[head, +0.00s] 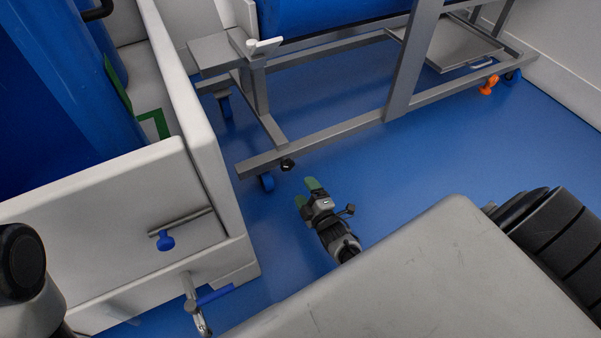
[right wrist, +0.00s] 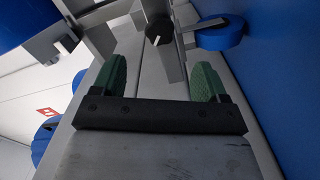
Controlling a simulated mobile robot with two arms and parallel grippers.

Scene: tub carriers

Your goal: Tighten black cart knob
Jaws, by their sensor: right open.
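The black cart knob (head: 287,164) sits at the lower left corner of the grey metal cart frame (head: 330,138), above a blue caster. In the right wrist view the knob (right wrist: 158,31) shows as a dark round cap with a white line, beyond the fingertips and between them. My right gripper (head: 306,193) has green fingers and is just below and right of the knob in the head view. In the right wrist view the gripper (right wrist: 160,75) is open and empty, apart from the knob. My left gripper is not in view.
A blue caster (head: 267,182) is beside the knob. A white cabinet (head: 110,210) with a blue knob (head: 165,241) stands at left. An orange knob (head: 489,85) is on the cart's far right. Blue floor (head: 400,150) is free between cart and my body.

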